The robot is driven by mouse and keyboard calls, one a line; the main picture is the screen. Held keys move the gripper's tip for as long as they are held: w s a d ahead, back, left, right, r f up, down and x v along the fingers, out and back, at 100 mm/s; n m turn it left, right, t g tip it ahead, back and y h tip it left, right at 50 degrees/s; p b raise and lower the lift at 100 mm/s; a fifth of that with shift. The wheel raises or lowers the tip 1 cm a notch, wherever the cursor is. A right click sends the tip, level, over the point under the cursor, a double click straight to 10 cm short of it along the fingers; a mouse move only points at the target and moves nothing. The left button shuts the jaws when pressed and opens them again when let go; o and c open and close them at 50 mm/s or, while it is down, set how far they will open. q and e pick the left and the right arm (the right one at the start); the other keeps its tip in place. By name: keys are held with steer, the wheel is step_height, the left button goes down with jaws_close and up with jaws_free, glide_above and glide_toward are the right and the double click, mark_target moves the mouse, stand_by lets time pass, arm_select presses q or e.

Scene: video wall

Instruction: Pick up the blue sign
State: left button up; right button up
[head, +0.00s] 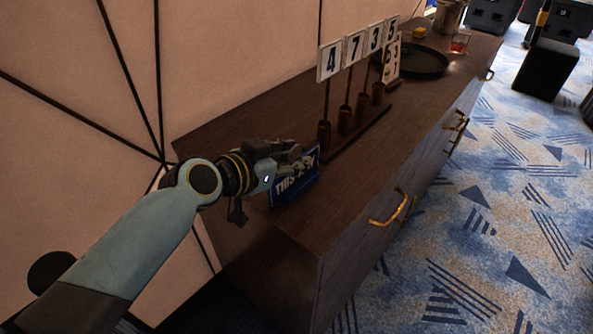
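The blue sign (288,190), with white lettering, stands on the near end of the dark wooden cabinet top. Part of its upper left is hidden behind my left gripper. My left gripper (293,156) comes in from the left and is at the sign's upper edge, overlapping it in the view. The fingers are small and dark here, so I cannot tell whether they are open or closed, or whether they touch the sign. My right gripper is not in view.
A wooden rack (350,135) with several numbered cards on posts stands just behind the sign. Farther back are a round dark tray (424,62), a glass (459,43) and a yellow item (419,33). A panelled wall (230,60) borders the left; the cabinet top's right side is clear.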

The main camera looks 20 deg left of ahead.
mark_target(306, 153)
arm_select(q)
steer(key=x, duration=0.4)
steer(key=shift+w+d, duration=0.15)
steer(key=shift+w, duration=0.2)
steer(key=shift+s, duration=0.1)
jaws_close()
